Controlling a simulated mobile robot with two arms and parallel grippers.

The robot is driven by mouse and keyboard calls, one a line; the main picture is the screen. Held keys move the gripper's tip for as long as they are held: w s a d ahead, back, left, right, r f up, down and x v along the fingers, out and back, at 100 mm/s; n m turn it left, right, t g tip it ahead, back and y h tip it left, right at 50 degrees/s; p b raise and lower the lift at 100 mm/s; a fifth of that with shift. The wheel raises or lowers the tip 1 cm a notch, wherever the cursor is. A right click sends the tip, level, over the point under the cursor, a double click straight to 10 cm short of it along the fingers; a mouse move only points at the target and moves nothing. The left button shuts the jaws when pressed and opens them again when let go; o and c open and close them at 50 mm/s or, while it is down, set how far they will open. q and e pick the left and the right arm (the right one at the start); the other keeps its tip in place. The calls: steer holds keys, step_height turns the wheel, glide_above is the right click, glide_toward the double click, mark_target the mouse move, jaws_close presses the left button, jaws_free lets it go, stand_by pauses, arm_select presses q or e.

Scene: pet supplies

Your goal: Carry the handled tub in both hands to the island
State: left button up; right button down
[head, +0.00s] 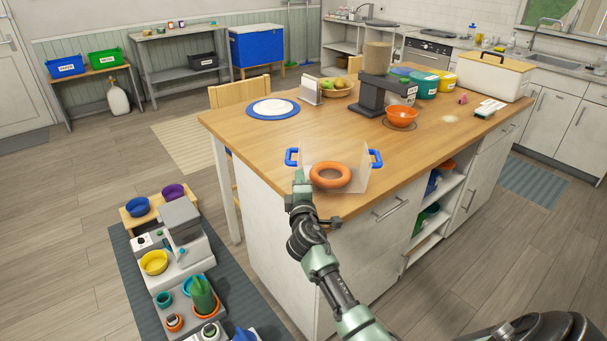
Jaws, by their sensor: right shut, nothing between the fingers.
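The handled tub (353,152) is a clear, see-through box with a blue handle on its left (291,157) and another on its right (376,158). It stands on the wooden top of the island (232,126), close to the near edge. An orange ring (330,187) shows within the tub's outline, seemingly inside it. My right gripper (299,177) is shut and empty, just below the left handle and in front of the tub's near left corner. I cannot tell whether it touches the tub. My left gripper is out of view.
An orange bowl (401,117), a scale-like dark stand (370,95), a blue plate (273,107) and a fruit bowl (337,90) stand farther back on the island. A low shelf of pet bowls (154,262) is on the floor at left. Wood top left of the tub is clear.

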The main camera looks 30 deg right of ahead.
steer(key=shift+w+d, duration=0.15)
steer(key=shift+d, duration=0.6)
steer(key=shift+d, duration=0.15)
steer(key=w+d+b, duration=0.1)
steer(key=d, duration=0.4)
steer(key=w+d+b, duration=0.1)
steer(key=w+d, duration=0.1)
steer(key=d, duration=0.2)
steer(key=w+d+b, duration=0.1)
steer(key=d+b, duration=0.1)
steer(key=d, duration=0.3)
steer(key=shift+w+d, duration=0.15)
steer(key=shift+d, duration=0.4)
